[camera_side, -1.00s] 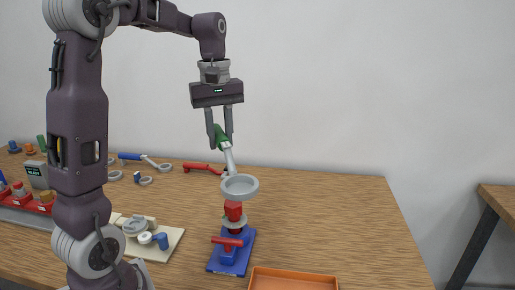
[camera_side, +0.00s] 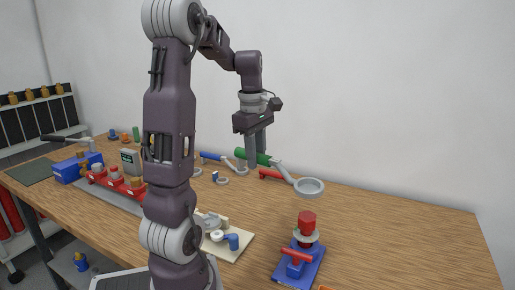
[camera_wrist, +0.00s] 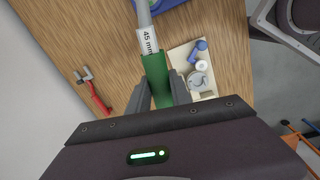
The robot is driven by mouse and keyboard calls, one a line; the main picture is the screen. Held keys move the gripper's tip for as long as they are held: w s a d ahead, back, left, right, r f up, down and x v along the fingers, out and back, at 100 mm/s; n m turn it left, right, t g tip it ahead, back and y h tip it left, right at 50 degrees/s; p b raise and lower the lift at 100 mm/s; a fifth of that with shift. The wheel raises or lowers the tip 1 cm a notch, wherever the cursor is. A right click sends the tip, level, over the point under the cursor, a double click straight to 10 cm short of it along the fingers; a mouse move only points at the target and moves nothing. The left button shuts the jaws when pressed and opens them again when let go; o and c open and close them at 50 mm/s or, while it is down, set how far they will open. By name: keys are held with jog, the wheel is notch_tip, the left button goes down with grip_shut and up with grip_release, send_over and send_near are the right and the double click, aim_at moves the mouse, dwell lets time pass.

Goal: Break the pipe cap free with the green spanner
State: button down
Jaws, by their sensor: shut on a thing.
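My gripper (camera_side: 257,150) is shut on the green handle of the spanner (camera_side: 262,158). In the wrist view the green handle (camera_wrist: 157,80) lies between my fingers, and its grey shaft reads "45 mm". The shaft slopes down right in the side view to a grey ring end (camera_side: 309,187). The red pipe cap (camera_side: 307,220) sits upright on a blue base (camera_side: 288,274), with a pale collar below it and a red lever (camera_side: 296,256) at the front. The ring appears above the cap, with a gap between them. In the wrist view the ring and cap are out of frame.
A blue-handled spanner (camera_side: 213,157) and a red-handled one (camera_side: 270,174) lie behind on the table. A cream board (camera_side: 236,247) with a blue fitting is left of the base.

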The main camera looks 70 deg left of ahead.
notch_tip(320, 180, down, 7)
jog(key=shift+w, duration=0.2)
dwell(0.6)
jog(key=shift+a, duration=0.1)
dwell(0.8)
jog(key=shift+f, duration=1.95)
jog(key=s+d+r+n, duration=0.3)
jog(key=s+d+n, duration=0.2)
jog(key=d+n, duration=0.1)
jog(key=shift+s+d+r+n, duration=0.15)
jog(key=shift+d+n, duration=0.15)
jog(key=shift+d, duration=0.1)
jog(key=c, duration=1.8)
grip_release()
grip_shut()
